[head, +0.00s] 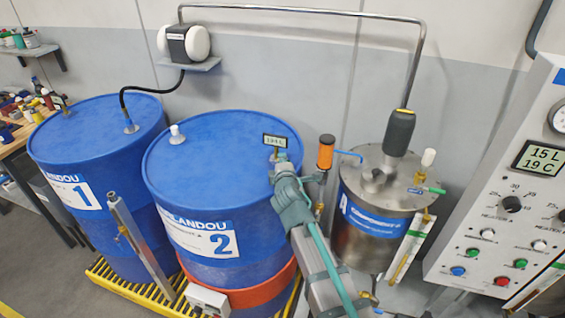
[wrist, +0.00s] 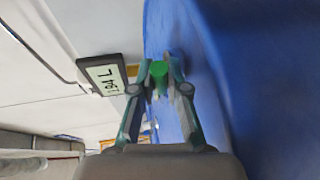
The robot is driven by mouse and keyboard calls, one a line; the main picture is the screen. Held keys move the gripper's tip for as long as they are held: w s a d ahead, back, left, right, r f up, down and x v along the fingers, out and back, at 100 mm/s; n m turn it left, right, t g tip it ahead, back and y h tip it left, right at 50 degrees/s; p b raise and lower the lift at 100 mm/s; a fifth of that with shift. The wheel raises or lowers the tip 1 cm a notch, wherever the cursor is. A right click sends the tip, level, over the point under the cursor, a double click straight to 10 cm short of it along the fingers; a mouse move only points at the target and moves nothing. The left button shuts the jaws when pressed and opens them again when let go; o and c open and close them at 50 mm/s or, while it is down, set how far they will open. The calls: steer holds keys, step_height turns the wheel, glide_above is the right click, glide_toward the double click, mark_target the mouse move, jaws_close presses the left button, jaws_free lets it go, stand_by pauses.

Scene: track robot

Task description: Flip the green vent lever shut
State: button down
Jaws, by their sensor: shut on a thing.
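A green piece (wrist: 159,76), which looks like the vent lever, shows between my fingertips in the wrist view. My gripper (wrist: 160,70) is shut on it, one finger on each side. In the head view my gripper (head: 279,160) reaches the right side of the top of blue drum 2 (head: 205,150), just below a small display (head: 275,140). The green piece is hidden behind my gripper there. The display also shows close on the left in the wrist view (wrist: 103,74). Whether the vent is open or shut cannot be told.
An orange-topped part (head: 326,151) and a steel tank (head: 375,215) with another small green handle (head: 437,190) stand right of my arm. Blue drum 1 (head: 95,135) is at left. A control panel (head: 500,220) fills the far right.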

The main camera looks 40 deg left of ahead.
steer(key=f+b, duration=0.1)
steer(key=b, duration=0.2)
steer(key=shift+m+y, duration=0.3)
steer(key=shift+m, duration=0.1)
steer(key=shift+r+b, duration=0.1)
steer(key=shift+b, duration=0.5)
steer(key=shift+r, duration=0.15)
steer(key=c, duration=1.2)
jaws_free()
steer(key=shift+o, duration=0.2)
steer(key=shift+p, duration=0.3)
